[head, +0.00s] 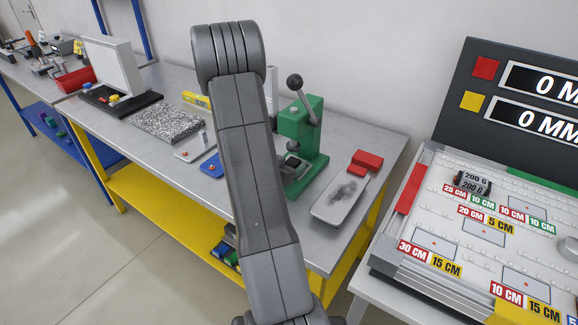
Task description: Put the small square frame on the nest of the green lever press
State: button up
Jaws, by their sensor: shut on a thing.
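The green lever press (312,142) stands on the grey workbench just right of my arm, its dark ball-topped lever (296,82) raised. A dark nest area (292,166) shows low on the front of the press, partly cut off by my arm; I cannot tell whether anything lies on it. My arm rises through the middle of the head view, and my gripper is hidden behind it. I cannot make out the small square frame anywhere.
Left of my arm are a blue plate (210,167), a speckled slab (167,122) and a dark tray (118,101) with an upright white panel. A grey plate (341,197) and red blocks (367,160) lie right of the press. A panel with displays (520,90) stands at right.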

jog(key=shift+f, duration=0.2)
jog(key=o, duration=1.2)
jog(key=shift+c, duration=0.2)
jog(key=shift+r, duration=0.3)
jog(key=v, duration=1.2)
jog(key=shift+b, duration=0.35)
